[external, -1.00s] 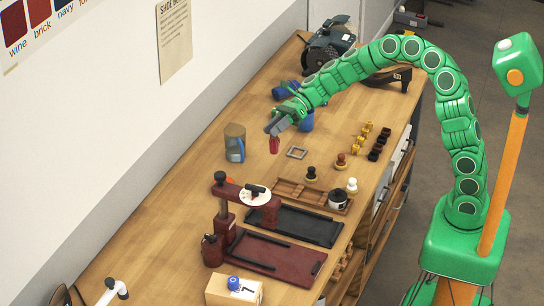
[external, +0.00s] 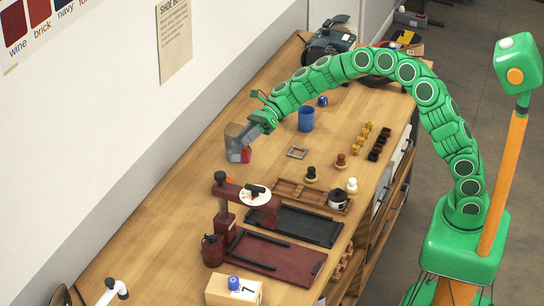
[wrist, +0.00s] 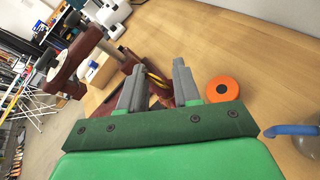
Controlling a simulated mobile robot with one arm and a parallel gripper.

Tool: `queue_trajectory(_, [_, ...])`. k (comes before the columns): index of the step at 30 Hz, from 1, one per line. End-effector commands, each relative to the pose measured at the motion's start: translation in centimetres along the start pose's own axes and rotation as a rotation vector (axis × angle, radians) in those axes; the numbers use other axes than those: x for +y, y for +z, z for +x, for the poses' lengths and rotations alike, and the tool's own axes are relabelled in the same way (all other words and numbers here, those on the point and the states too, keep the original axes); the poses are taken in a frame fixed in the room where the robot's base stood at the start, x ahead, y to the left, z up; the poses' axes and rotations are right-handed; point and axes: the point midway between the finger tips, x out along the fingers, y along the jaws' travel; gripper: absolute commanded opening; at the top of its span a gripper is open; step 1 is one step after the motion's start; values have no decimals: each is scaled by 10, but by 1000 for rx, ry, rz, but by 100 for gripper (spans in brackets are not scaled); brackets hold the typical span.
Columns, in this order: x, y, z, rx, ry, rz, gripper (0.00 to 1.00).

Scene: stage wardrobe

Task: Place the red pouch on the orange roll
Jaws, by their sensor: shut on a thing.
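My gripper (external: 249,137) is shut on the red pouch (external: 246,156), which hangs below the fingertips above the table. In the external view the gripper overlaps the clear jug (external: 233,147). The orange roll (wrist: 222,88) lies flat on the table in the wrist view, to the right of my fingers. In the external view only a bit of the roll (external: 230,181) shows behind the dark red press. The pouch is a little beyond the roll and above table height.
The dark red press (external: 223,215) stands close to the roll on its near side. The jug's blue handle (wrist: 290,130) shows at the right of the wrist view. A blue cup (external: 306,119) and a square metal frame (external: 297,152) stand farther right. Bare table lies along the wall.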

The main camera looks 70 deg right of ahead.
Motion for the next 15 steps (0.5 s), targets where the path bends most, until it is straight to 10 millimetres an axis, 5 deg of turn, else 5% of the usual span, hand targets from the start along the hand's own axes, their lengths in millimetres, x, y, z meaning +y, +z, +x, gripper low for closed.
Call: queue_trajectory(15, [-45, -8, 39, 2, 2, 2, 0])
